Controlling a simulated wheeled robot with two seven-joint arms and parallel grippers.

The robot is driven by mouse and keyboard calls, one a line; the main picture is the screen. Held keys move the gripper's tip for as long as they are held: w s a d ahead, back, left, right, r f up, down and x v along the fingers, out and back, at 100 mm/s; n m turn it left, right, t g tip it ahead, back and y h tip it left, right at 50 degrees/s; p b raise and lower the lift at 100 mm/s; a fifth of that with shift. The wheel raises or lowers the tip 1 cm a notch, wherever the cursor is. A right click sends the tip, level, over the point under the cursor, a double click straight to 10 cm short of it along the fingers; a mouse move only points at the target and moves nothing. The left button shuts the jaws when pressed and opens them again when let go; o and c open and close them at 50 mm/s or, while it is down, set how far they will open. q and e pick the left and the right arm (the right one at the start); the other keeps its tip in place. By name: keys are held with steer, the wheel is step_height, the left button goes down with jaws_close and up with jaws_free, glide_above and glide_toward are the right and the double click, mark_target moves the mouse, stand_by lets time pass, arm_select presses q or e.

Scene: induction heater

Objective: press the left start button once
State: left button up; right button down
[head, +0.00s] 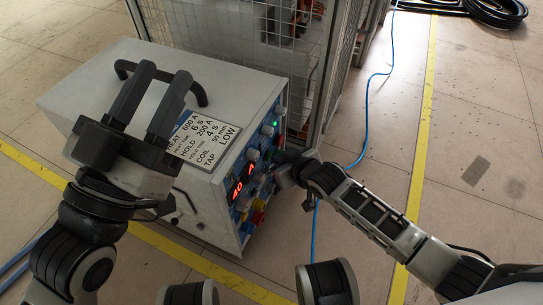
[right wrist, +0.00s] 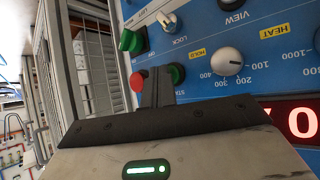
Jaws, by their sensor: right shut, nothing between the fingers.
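The induction heater (head: 95,82) is a white box with a blue control panel on its right-facing side. In the right wrist view, a green round button (right wrist: 177,73) sits beside a partly cut-off "STA…" label, with a red button (right wrist: 137,82) to its left. My right gripper (right wrist: 157,73) is shut and empty, its fingertips between these two buttons in the picture. The fingers partly cover the green button; contact cannot be told. In the head view my right gripper (head: 280,157) is at the panel and hides part of it. My left gripper (head: 161,72) is open above the heater top.
The panel also carries a white knob (right wrist: 227,62), a green switch (right wrist: 131,41) and a red display (right wrist: 300,120). A black handle (head: 200,90) and a settings label (head: 203,138) are on top. A mesh cage (head: 235,35) stands behind. Floor on the right is mostly clear.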

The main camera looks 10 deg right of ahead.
steer(key=shift+s+d+p, duration=0.45)
steer(key=shift+d+p, duration=0.1)
steer(key=shift+d, duration=0.1)
steer(key=s+d+p, duration=0.1)
steer(key=d, duration=0.1)
steer(key=s+d+p, duration=0.1)
steer(key=d, duration=0.1)
steer(key=shift+s+p, duration=0.3)
steer(key=shift+s, duration=0.1)
stand_by(0.6)
